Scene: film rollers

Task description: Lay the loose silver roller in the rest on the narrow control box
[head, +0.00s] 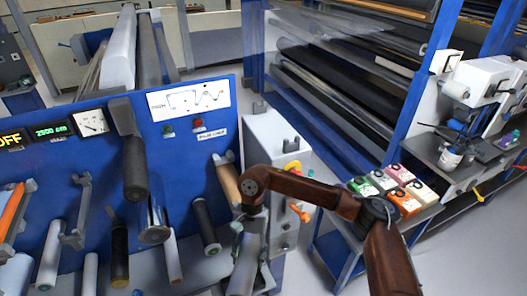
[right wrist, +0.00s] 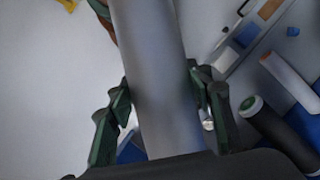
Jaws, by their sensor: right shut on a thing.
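The silver roller (right wrist: 150,70) is a smooth grey cylinder running lengthwise through the right wrist view. My right gripper (right wrist: 160,90) is shut on it, with dark green fingers on either side. In the head view my right gripper (head: 247,250) hangs down in front of the blue machine, left of the narrow control box; the roller is hard to make out there. The narrow control box (head: 262,135) is pale grey, with yellow and orange knobs on its side. Grey rest brackets (head: 291,145) stand on its top, clear of the roller. My left gripper is not in view.
The blue machine panel (head: 190,150) at left carries several other rollers and brackets, including a dark roller (head: 205,225) and a tan roller (head: 228,183) close to my gripper. Coloured boxes (head: 395,188) sit on a bench at right. Pale floor shows lower right.

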